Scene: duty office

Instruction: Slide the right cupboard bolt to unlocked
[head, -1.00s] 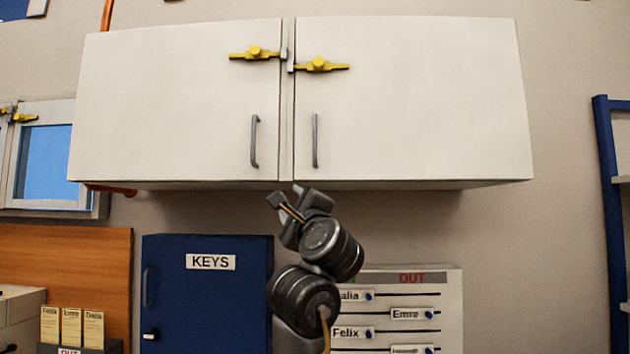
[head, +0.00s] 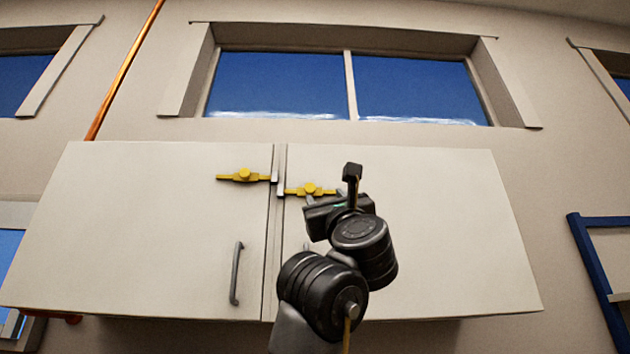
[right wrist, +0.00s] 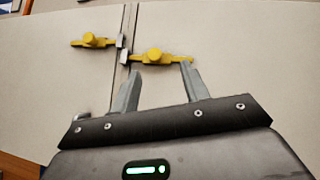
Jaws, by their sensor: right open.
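The right cupboard bolt (head: 311,189) is a yellow bar with a round knob on the right door, near the door seam. Its left end meets a small grey catch at the seam; I cannot tell how far it enters. In the right wrist view the bolt (right wrist: 155,57) lies just beyond my fingers. My right gripper (head: 331,187) is open and in front of the bolt, hiding part of its right end. In the right wrist view both fingers of the gripper (right wrist: 161,80) stand apart with nothing between them, pointing at the bolt. My left gripper is not in view.
A similar yellow bolt (head: 243,175) is on the left door (head: 140,230). The left door's grey handle (head: 236,273) sticks out below it. The right door's handle is mostly hidden behind my arm. A window (head: 280,85) is above, and a blue frame (head: 588,260) stands at the right.

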